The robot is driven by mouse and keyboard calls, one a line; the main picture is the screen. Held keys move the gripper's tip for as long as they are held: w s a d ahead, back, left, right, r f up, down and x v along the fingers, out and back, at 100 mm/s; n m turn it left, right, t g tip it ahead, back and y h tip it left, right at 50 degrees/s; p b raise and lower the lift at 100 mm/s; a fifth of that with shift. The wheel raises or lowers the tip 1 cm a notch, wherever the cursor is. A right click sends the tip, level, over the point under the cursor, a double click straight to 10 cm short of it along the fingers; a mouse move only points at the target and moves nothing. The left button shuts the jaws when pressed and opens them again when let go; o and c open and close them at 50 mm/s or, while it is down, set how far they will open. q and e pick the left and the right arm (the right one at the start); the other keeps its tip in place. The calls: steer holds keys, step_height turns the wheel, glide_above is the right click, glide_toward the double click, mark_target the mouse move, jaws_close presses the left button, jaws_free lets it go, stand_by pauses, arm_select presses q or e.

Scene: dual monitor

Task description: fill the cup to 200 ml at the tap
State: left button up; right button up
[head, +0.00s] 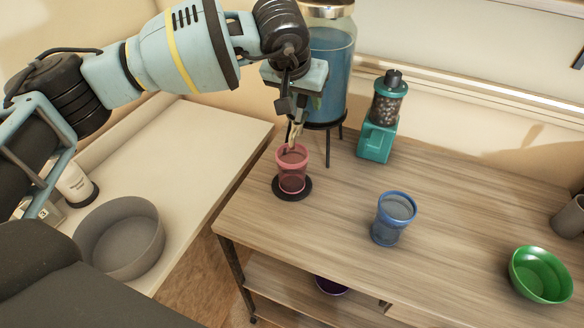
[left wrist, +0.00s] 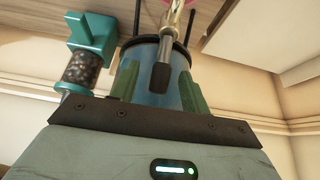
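A translucent pink cup (head: 292,170) stands upright on a round black coaster (head: 304,187) below the tap. How much liquid it holds I cannot tell. The brassy tap (head: 295,132) is on the front of a glass dispenser of blue liquid (head: 330,75), partly hidden by my arm. My left gripper (head: 290,104) is at the tap, above the cup. In the left wrist view its green fingers (left wrist: 160,90) are apart, with the tap's dark-ended lever (left wrist: 163,62) between them and gaps at both sides. My right gripper is not in view.
A blue cup (head: 393,219) stands right of the pink one. A teal grinder (head: 380,125) stands at the back and a green bowl (head: 540,275) at the right. A grey bowl (head: 119,238) is on the white counter (head: 195,145). The wooden table (head: 330,225) has clear room at the front.

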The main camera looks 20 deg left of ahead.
arm_select(q)
steer(key=c, duration=0.7)
steer(key=shift+s+t, duration=0.25)
steer(key=shift+t, duration=0.15)
steer(key=shift+c, duration=0.2)
steer(key=shift+s+r+t+b, duration=0.15)
steer(key=shift+t+b, duration=0.25)
steer(key=shift+t, duration=0.1)
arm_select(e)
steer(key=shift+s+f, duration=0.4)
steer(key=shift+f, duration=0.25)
arm_select(q)
steer(key=shift+s+t+b, duration=0.35)
steer(key=shift+t+b, duration=0.35)
steer(key=shift+b, duration=0.1)
steer(key=shift+s, duration=0.1)
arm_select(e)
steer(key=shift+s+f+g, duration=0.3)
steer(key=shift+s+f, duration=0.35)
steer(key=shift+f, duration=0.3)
